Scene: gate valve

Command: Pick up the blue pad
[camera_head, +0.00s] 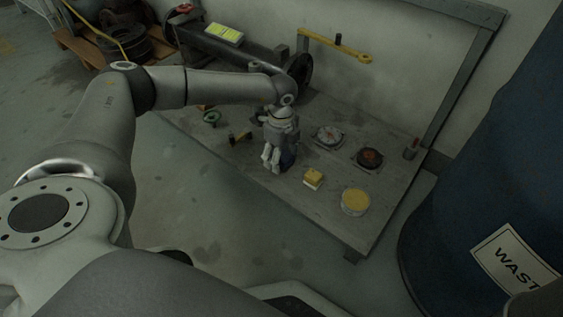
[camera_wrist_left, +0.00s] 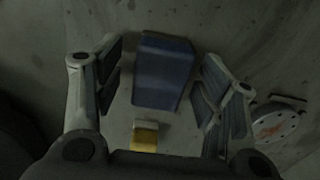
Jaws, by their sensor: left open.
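The blue pad (camera_wrist_left: 163,72) is a dark blue block on the grey workbench. In the left wrist view it lies between the two open fingers of my left gripper (camera_wrist_left: 160,95), with a gap on each side. In the head view my left gripper (camera_head: 271,157) points down over the bench, and only a dark blue sliver of the pad (camera_head: 288,158) shows beside its fingers. Whether the fingertips reach down to the pad's height is not clear. My right gripper is not in view.
A yellow block (camera_head: 313,178) and a round yellow-topped tin (camera_head: 354,201) stand right of the gripper. Two round dials (camera_head: 327,135) (camera_head: 369,158) lie behind. A yellow wrench (camera_head: 336,46) is at the back. A blue waste barrel (camera_head: 495,150) stands at the right.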

